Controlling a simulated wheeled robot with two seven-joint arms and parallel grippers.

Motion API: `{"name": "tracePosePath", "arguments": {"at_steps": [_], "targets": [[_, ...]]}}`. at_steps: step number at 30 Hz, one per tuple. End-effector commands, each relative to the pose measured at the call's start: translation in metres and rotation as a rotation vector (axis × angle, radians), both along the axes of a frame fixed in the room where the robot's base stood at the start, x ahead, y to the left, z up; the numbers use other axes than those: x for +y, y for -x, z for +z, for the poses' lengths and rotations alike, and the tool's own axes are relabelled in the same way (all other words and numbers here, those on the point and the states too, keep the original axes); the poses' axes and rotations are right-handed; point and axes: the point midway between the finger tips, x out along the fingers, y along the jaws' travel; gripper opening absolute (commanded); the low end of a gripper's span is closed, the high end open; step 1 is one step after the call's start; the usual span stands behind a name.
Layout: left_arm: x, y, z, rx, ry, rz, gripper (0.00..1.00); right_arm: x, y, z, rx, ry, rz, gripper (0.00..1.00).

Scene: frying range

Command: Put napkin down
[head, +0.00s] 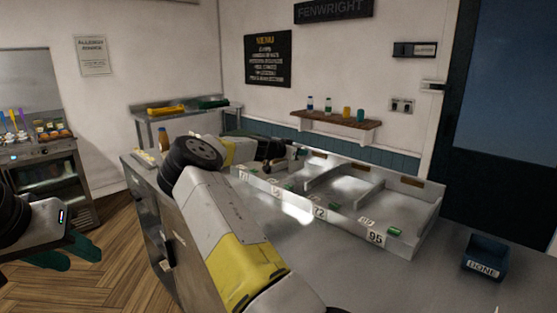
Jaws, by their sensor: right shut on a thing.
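My right arm reaches across the middle of the head view, and its gripper (295,155) is over the back left part of the sectioned metal tray (408,245). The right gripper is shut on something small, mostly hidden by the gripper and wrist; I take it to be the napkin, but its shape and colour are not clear. My left gripper (75,252) is at the lower left over the wooden floor, with dark green fingers, away from the counter.
The tray has numbered labels and small green items in its sections. A blue DONE bin (485,257) stands at the counter's right. A wall shelf (337,119) holds several bottles. The counter front (330,275) is clear. A side table (180,110) stands behind.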

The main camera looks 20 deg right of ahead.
Motion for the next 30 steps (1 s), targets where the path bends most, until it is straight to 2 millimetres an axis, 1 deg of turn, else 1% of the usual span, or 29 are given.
{"name": "tracePosePath", "arguments": {"at_steps": [1,4,6,11,12,14,15,25,28,30], "targets": [[0.0,0.0,0.0,0.0,0.0,0.0,0.36,0.001,0.001,-0.011,0.007,0.001,0.0,0.0],[0.0,0.0,0.0,0.0,0.0,0.0,0.36,0.001,0.001,-0.025,0.006,0.001,0.001,0.0],[0.0,0.0,0.0,0.0,0.0,0.0,0.36,0.001,0.0,-0.028,0.003,0.0,0.001,0.0],[0.0,0.0,0.0,0.0,0.0,0.0,0.36,0.001,0.0,-0.028,0.003,-0.001,0.001,0.0],[0.0,0.0,0.0,0.0,0.0,0.0,0.36,0.001,0.001,-0.028,0.003,-0.001,0.001,0.13],[0.0,0.0,0.0,0.0,0.0,0.0,0.36,0.001,0.001,-0.028,0.003,-0.001,0.001,0.25],[0.0,0.0,0.0,0.0,0.0,0.0,0.36,0.001,0.001,-0.028,0.003,-0.001,0.001,0.27],[0.0,0.0,0.0,0.0,0.0,0.0,0.36,0.004,0.001,-0.027,0.002,0.0,0.002,0.27],[0.0,0.0,0.0,0.0,0.0,0.0,0.36,0.013,0.004,-0.024,0.003,-0.001,0.004,0.27],[0.0,0.0,0.0,0.0,0.0,0.0,0.36,0.024,0.008,-0.02,0.002,0.0,0.004,0.27]]}}
